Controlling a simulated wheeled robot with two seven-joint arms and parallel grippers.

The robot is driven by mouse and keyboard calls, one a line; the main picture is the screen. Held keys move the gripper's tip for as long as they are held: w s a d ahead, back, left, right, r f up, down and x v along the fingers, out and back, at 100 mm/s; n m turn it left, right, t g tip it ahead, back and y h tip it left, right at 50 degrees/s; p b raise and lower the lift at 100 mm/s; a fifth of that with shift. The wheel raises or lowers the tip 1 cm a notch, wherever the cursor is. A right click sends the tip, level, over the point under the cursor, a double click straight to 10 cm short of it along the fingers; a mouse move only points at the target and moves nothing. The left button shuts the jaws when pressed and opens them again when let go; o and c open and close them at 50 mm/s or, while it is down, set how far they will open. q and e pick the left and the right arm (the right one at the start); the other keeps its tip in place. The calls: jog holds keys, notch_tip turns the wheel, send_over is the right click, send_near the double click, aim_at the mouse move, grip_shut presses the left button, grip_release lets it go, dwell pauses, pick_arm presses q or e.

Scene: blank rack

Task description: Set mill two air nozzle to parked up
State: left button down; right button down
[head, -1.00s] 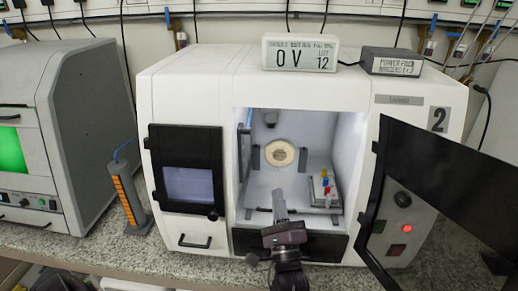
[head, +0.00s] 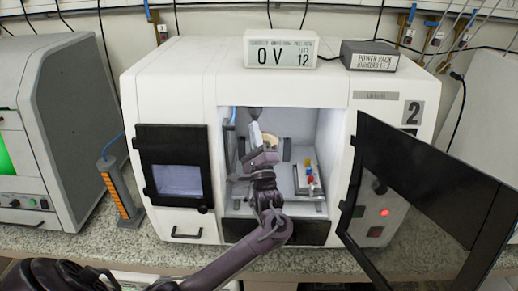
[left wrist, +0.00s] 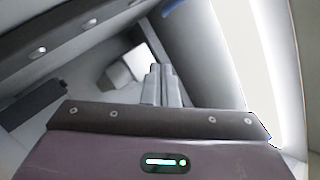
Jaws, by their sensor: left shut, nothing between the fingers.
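Mill two (head: 290,90) is the white machine marked 2, with its dark door (head: 420,200) swung open to the right. My left gripper (head: 255,131) reaches into its open chamber from the front, pointing up and inward. Its fingers are shut and empty, and they also show together in the left wrist view (left wrist: 161,84). A thin blue piece (head: 233,116), perhaps the air nozzle or its hose, shows at the chamber's upper left. A blue bit also shows at the top of the left wrist view (left wrist: 176,7). The nozzle's position cannot be made out. My right gripper is not in view.
A rack with small coloured pieces (head: 309,178) stands at the chamber's right. A sign box (head: 281,50) and a power pack box (head: 370,56) sit on top. An orange-marked column (head: 119,192) stands left.

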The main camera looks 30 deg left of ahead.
aim_at(233, 114)
pick_arm(q)
jog(key=a+r+p, duration=0.1)
jog(key=s+a+r+p, duration=0.1)
jog(key=a+r+p, duration=0.1)
jog(key=shift+s+a, duration=0.15)
jog(key=shift+s, duration=0.2)
jog(key=shift+w+f, duration=0.1)
jog(key=shift+s+a+r+y+b, duration=0.1)
jog(key=shift+s+r+y+b, duration=0.2)
jog(key=shift+r+y+b, duration=0.4)
jog(key=shift+n, duration=0.3)
